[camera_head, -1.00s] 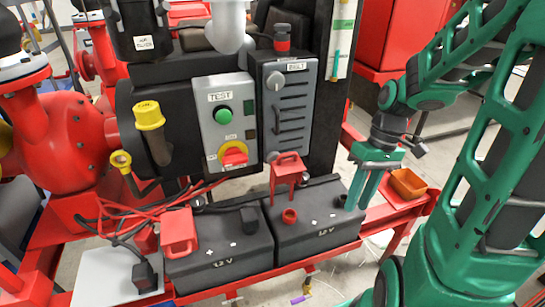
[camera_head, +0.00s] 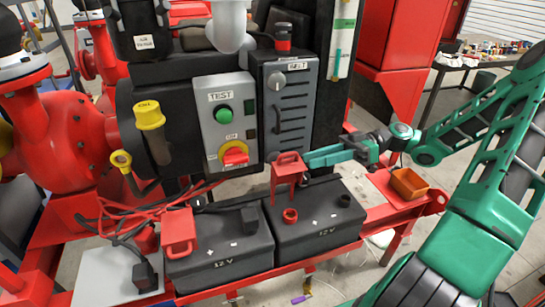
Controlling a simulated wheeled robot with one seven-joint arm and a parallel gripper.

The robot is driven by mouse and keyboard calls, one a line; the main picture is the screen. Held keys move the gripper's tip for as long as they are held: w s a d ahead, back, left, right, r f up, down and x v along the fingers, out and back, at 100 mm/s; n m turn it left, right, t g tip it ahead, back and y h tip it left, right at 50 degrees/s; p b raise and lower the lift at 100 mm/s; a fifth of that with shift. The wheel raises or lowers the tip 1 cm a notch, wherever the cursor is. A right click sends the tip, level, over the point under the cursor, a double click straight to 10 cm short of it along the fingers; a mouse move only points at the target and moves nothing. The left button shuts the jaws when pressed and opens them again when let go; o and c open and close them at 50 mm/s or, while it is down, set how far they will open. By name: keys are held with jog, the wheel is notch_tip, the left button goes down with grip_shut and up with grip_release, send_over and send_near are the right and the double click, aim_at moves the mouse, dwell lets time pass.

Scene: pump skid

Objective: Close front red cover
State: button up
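Two red covers sit on the two 12 V batteries. One red cover (camera_head: 288,168) stands raised and upright at the back of the right battery (camera_head: 318,232), with a red round terminal (camera_head: 290,215) bare in front of it. The other red cover (camera_head: 179,232) is at the left end of the left battery (camera_head: 222,262). My gripper (camera_head: 308,158) reaches in from the right, fingers pointing left, their tips close to the right side of the raised cover. I cannot tell whether they touch it. The gap between the fingers is not clear from this angle.
The control box with the green button (camera_head: 223,114) and red-yellow switch (camera_head: 234,154) stands just behind the batteries. Red and black cables (camera_head: 125,215) lie at the left.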

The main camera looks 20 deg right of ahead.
aim_at(284, 155)
jog(key=a+r+n, duration=0.1)
jog(key=a, duration=0.3)
jog(key=a+r+n, duration=0.1)
jog(key=a, duration=0.3)
jog(key=a+r+g+y, duration=0.1)
jog(key=a, duration=0.3)
jog(key=shift+w+a+n, duration=0.2)
jog(key=shift+n, duration=0.2)
grip_shut()
dwell(1.1)
grip_release()
